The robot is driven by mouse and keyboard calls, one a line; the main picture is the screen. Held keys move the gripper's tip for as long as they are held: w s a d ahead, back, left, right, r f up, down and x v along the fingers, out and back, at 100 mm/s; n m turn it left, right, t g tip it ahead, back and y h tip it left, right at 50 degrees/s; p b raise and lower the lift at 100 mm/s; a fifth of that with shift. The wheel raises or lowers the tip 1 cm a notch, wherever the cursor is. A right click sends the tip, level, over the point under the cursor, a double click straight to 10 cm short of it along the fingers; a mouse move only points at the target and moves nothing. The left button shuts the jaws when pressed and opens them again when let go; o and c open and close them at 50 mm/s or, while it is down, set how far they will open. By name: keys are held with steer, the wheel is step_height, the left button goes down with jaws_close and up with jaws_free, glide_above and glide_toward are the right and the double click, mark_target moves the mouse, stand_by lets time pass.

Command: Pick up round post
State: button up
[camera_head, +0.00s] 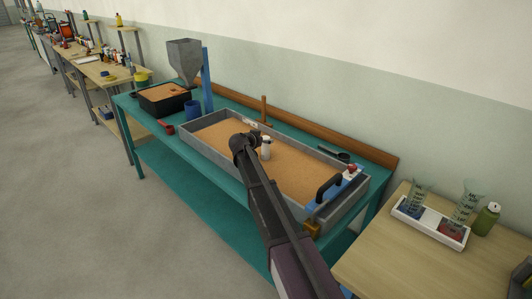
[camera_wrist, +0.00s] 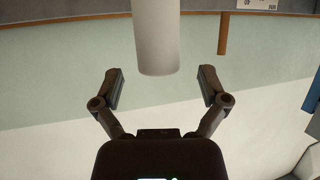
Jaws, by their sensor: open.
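The round post is a pale, whitish cylinder (camera_head: 266,150) standing upright in the sand of the grey tray (camera_head: 224,158), near the tray's middle. In the wrist view the post (camera_wrist: 155,38) comes in from the top edge, with its end between and slightly beyond the fingers. My gripper (camera_wrist: 161,84) is open and empty, one finger on each side with clear gaps to the post. In the head view my dark gripper (camera_head: 254,140) is beside the post and partly overlaps it. The post's base is hidden in the wrist view.
The tray's walls surround the post. A black handle (camera_head: 328,186) sits at the tray's right end. A brown upright piece (camera_head: 263,109) stands behind the tray. A grey hopper (camera_head: 185,58) and black sand bin (camera_head: 164,97) are left. A wooden table (camera_head: 405,262) is right.

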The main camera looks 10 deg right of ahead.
steer(key=shift+x, duration=1)
jaws_close()
